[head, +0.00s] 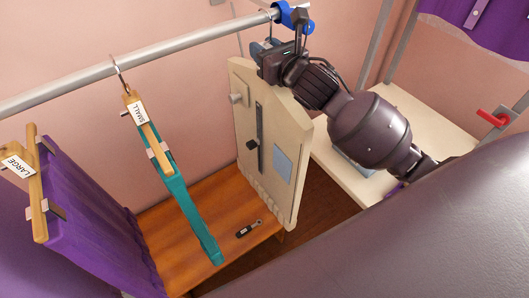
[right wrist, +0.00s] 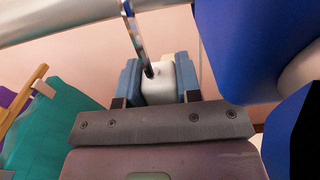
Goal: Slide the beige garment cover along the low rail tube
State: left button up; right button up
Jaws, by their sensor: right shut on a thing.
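The beige garment cover (head: 275,150) hangs upright near the right end of the low rail tube (head: 140,60). It has a dark vertical strip and a blue patch on its front. My right gripper (head: 262,50) is at the top of the cover, just under the rail. In the right wrist view its blue fingers (right wrist: 158,80) are shut on a white block (right wrist: 158,88) at the base of the cover's hook (right wrist: 134,35), which rises toward the rail (right wrist: 80,18). The cover's body is hidden in that view. My left gripper does not show.
A teal garment (head: 180,190) on a hanger tagged SMALL and a purple garment (head: 90,220) tagged LARGE hang to the left. A blue fitting (head: 294,17) sits at the rail's right end. A small dark tool (head: 249,229) lies on the wooden surface (head: 190,215) below.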

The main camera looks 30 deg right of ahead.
grip_shut()
jog(key=shift+r, duration=0.2)
jog(key=s+a, duration=0.1)
jog(key=a, duration=0.8)
jog(key=shift+r, duration=0.15)
dwell(0.6)
jog(key=shift+s, duration=0.1)
jog(key=s+a, duration=0.1)
jog(key=a, duration=0.7)
jog(key=shift+s+a, duration=0.15)
jog(key=shift+a, duration=0.25)
dwell(0.4)
jog(key=shift+a, duration=0.1)
